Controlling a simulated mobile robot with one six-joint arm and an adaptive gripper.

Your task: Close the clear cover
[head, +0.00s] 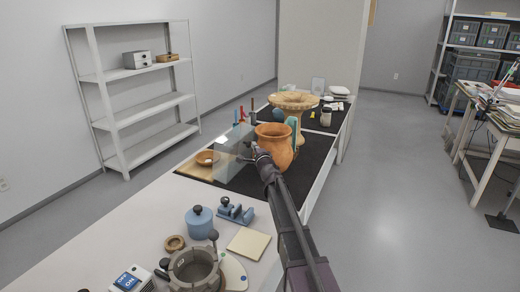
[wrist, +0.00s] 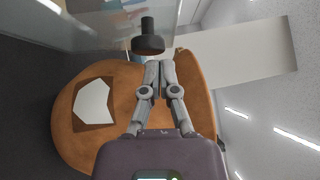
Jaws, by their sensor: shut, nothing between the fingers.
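The clear cover (head: 232,142) stands tilted up, open, above a shallow wooden tray (head: 195,171) on the black mat. In the wrist view, the clear cover (wrist: 90,25) shows as a see-through sheet at the upper left. A black knob (wrist: 148,38) is just ahead of my fingertips; I cannot tell for sure that it is fixed to the cover. My gripper (wrist: 159,64) is shut and empty, its fingertips close to the knob. In the head view, my gripper (head: 250,153) is right of the cover, partly hidden against the pot.
A terracotta pot (head: 276,141) stands right beside my gripper; its wall (wrist: 125,110) fills much of the wrist view, with a pale patch on it. A wooden bowl (head: 207,158) is near the tray. A blue jar (head: 199,222) and clamp parts lie nearer. Black mat (head: 240,180) is bare in front.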

